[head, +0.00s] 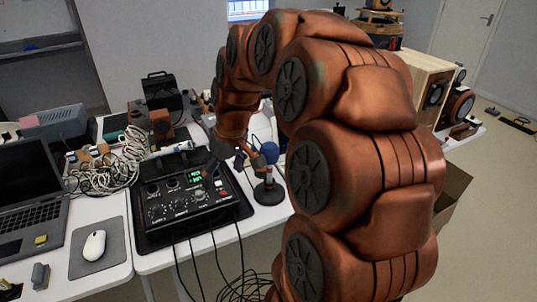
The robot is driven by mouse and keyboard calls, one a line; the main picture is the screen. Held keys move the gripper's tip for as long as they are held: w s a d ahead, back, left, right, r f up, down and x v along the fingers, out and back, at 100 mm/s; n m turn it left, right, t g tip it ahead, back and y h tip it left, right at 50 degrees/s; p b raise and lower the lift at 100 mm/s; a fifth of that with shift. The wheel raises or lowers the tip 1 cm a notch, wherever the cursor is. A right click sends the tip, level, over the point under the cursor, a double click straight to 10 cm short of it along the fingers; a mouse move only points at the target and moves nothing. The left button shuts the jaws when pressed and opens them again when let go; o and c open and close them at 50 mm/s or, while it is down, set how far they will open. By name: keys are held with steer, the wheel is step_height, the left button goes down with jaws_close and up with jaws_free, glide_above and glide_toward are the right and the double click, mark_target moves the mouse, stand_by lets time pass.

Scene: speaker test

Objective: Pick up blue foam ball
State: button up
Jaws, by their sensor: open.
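The blue foam ball (269,152) shows in the head view near the middle of the white table, above a small stand with a round dark base (269,194). Whether the ball is fixed to the stand is too small to tell. My gripper (248,160) is open at the end of my orange arm, close to the left side of the ball. I cannot tell whether a finger touches it. The fingers are small and partly merge with the things behind them.
A black control box (190,205) with knobs and a green display lies left of the stand. A laptop (28,195), a white mouse (94,245) and tangled white cables (110,172) are farther left. Black cables hang over the front edge. My arm hides the table's right part.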

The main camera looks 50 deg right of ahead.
steer(key=w+d+t, duration=0.1)
steer(key=w+d, duration=0.3)
steer(key=d, duration=0.5)
steer(key=m+t+h+b, duration=0.1)
glide_toward(272, 146)
steer(key=x, duration=0.4)
steer(key=shift+w+a+f, duration=0.15)
steer(key=shift+w+f, duration=0.05)
steer(key=shift+f, duration=0.15)
steer(key=shift+f+h, duration=0.2)
steer(key=shift+h, duration=0.1)
steer(key=shift+p+x, duration=1)
steer(key=shift+x, duration=2.7)
steer(key=shift+t, duration=0.3)
steer(key=shift+c, duration=0.2)
steer(key=c, duration=0.9)
